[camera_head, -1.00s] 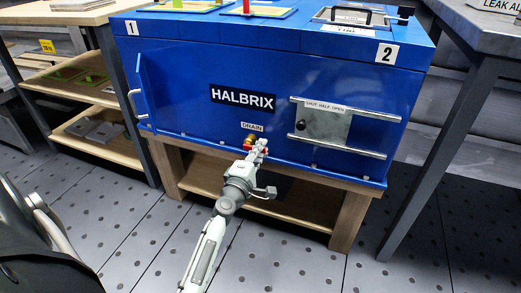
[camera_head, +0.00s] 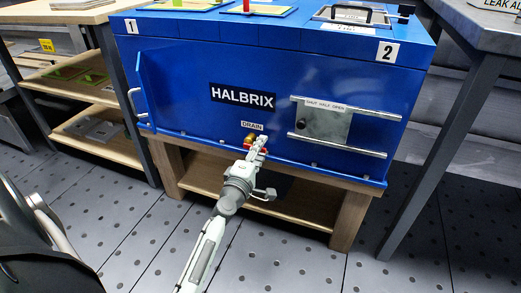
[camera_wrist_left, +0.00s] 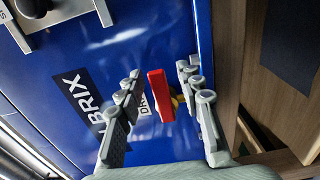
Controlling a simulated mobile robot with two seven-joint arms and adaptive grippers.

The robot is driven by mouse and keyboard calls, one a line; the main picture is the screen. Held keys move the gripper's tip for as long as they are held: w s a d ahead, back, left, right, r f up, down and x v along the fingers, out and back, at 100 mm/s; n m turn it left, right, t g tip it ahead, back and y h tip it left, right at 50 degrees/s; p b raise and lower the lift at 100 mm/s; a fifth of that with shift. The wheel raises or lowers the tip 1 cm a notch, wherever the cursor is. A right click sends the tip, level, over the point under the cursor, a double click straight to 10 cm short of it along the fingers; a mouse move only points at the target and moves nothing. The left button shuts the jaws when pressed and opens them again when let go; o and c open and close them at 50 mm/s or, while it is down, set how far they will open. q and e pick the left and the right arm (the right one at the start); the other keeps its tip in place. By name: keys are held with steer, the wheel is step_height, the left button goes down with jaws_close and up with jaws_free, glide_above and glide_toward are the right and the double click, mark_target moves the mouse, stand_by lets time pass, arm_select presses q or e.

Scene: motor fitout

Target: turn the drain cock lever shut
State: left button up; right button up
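The drain cock has a red lever (camera_wrist_left: 160,95) and a brass body (camera_wrist_left: 178,101), low on the front of the blue HALBRIX housing (camera_head: 190,85), under the DRAIN label (camera_head: 252,126). In the head view the brass part (camera_head: 249,138) shows just left of my left gripper (camera_head: 260,143), which covers much of the lever. In the wrist view my left gripper (camera_wrist_left: 160,72) is open, with one finger on each side of the lever. A gap shows on the right side; whether the left finger touches is unclear. My right gripper is not in view.
A hatch plate marked "SHUT HALF OPEN" (camera_head: 324,122) sits between two rails to the right. A blue flap with a handle (camera_head: 136,100) stands out at the left. A wooden stand (camera_head: 348,222) carries the housing. A grey table (camera_head: 480,30) stands at the right.

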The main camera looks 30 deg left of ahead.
arm_select(q)
steer(key=v, duration=1.2)
